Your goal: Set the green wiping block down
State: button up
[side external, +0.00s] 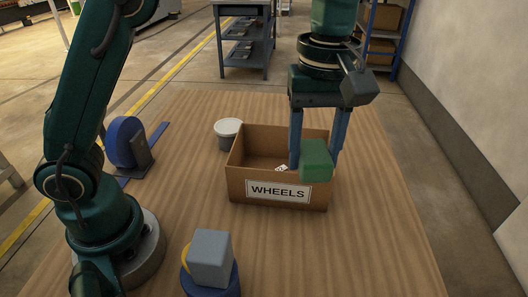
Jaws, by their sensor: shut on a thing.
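The green wiping block (316,161) is held between the blue fingers of my gripper (318,158). It hangs at the right front corner of a brown open box (239,184) labelled WHEELS and overlaps the box's right rim in the picture. I cannot tell whether the block touches the rim or is above or in front of it. The gripper points down, shut on the block. The block hides part of the box's right front corner.
A small pot with a white lid (229,128) stands behind the box's left side. A blue round device (126,142) is at the left. A grey block (211,258) sits on a blue round base at the front. The wooden table (375,230) is clear at right.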

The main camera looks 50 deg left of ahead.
jog(key=w+a+n, duration=0.1)
jog(key=a+n, duration=0.4)
jog(key=a, duration=0.5)
jog(key=n, duration=1.1)
send_over(189, 167)
notch_tip(189, 167, down, 5)
notch_tip(189, 167, down, 10)
jog(key=shift+f, duration=0.2)
jog(key=shift+f, duration=0.2)
jog(key=o, duration=1.3)
jog(key=shift+o, duration=0.2)
jog(key=shift+r, duration=0.1)
